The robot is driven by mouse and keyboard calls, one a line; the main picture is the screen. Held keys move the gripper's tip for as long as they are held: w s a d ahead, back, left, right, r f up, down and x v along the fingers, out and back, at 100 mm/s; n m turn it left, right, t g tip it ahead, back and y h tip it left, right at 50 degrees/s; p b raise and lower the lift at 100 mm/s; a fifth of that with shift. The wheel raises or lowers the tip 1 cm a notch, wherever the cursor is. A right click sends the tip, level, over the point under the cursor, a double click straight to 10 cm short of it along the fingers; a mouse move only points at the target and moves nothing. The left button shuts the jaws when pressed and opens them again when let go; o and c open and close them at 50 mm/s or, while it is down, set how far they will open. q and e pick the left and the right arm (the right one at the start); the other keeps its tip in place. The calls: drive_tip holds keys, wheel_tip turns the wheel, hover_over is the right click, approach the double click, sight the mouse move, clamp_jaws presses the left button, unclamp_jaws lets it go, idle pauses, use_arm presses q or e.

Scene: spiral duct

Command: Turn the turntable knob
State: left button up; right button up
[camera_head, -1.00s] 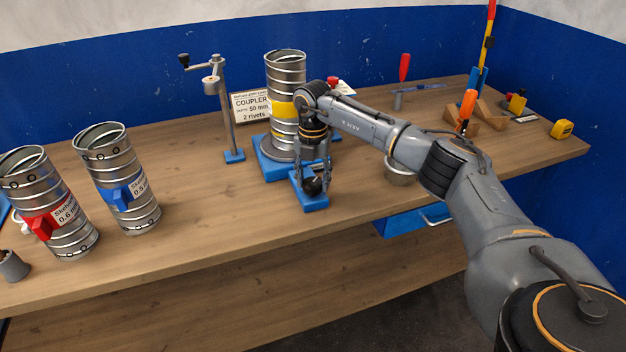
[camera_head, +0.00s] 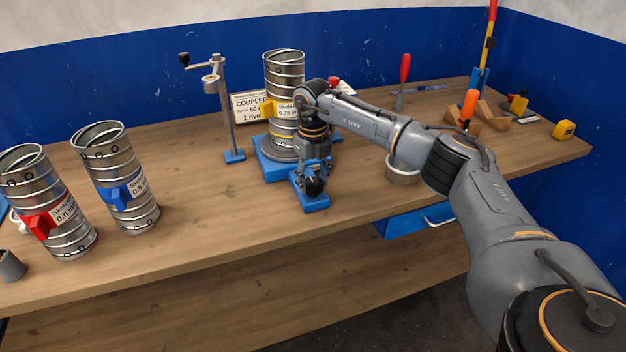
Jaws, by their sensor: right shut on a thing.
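The turntable (camera_head: 270,169) is a blue base with a round grey plate near the middle of the bench. A spiral duct (camera_head: 284,68) with a yellow tab and a white label stands upright on it. The black knob (camera_head: 315,186) sits on the blue block at the front of the turntable. My right gripper (camera_head: 313,178) points down over this block and is shut on the knob; its fingers partly hide the knob. My left gripper is not in view.
Two ducts, one with a red tab (camera_head: 43,222) and one with a blue tab (camera_head: 117,196), stand at the left. A post with a crank (camera_head: 228,115) and a coupler sign (camera_head: 246,107) are left of the turntable. A metal cup (camera_head: 402,175) is to the right.

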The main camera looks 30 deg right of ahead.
sight(313, 182)
drive_tip(key=shift+n, duration=0.6)
drive_tip(key=o, duration=1.1)
drive_tip(key=shift+o, duration=0.2)
wheel_tip(313, 182, up, 12)
